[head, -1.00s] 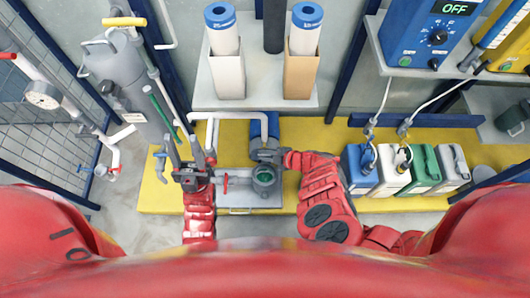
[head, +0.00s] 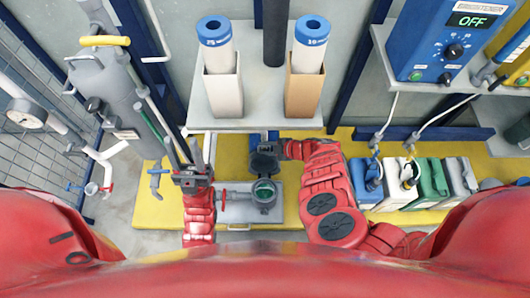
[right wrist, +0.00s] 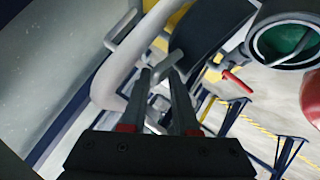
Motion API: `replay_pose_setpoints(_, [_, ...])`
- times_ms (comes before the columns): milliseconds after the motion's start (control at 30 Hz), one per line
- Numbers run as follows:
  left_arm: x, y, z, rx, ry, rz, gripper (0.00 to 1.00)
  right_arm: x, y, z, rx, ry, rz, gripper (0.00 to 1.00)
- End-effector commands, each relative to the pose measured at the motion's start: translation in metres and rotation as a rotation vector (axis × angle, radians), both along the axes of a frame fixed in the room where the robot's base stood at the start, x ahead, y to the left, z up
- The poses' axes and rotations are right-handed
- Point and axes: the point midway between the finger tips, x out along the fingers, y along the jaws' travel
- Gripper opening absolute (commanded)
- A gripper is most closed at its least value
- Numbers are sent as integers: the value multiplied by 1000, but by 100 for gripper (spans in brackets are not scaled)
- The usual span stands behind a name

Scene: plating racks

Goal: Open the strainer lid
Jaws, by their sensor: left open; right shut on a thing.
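The strainer (head: 264,192) is a grey round pot with a green inside, and its mouth is uncovered in the head view. Its mouth also shows at the upper right of the right wrist view (right wrist: 288,40). The dark strainer lid (head: 263,162) stands raised at the back of the mouth. My right gripper (head: 281,150) is beside the lid's right edge. In the right wrist view, its fingers (right wrist: 165,80) are around a grey bar-like handle (right wrist: 166,66) by the dark lid (right wrist: 208,30). My left gripper (head: 191,165) is open and empty, left of the strainer.
A red valve handle (head: 222,198) sits on the pipe left of the strainer. A shelf (head: 257,107) with two filter cartridges overhangs behind. Several jugs (head: 398,190) stand to the right. A grey cylinder (head: 112,85) stands at the left.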

Motion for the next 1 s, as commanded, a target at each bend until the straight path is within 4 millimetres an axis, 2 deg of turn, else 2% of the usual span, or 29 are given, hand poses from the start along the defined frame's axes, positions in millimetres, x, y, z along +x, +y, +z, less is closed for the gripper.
replay_pose_setpoints(200, [0, 0, -11, 0, 0, 0, 45, 4, 5, -7, 4, 1, 9, 0])
replay_pose_setpoints(800, [0, 0, -14, 0, 0, 0, 45, 8, 6, -7, 4, -3, 5, 0])
replay_pose_setpoints(833, [0, 0, -14, 0, 0, 0, 45, 9, 6, -7, 4, -3, 5, 34])
replay_pose_setpoints(900, [0, 0, -14, 0, 0, 0, 45, 8, 6, -7, 4, -3, 5, 41])
replay_pose_setpoints(1000, [0, 0, -14, 0, 0, 0, 45, 8, 6, -7, 4, -1, 7, 41])
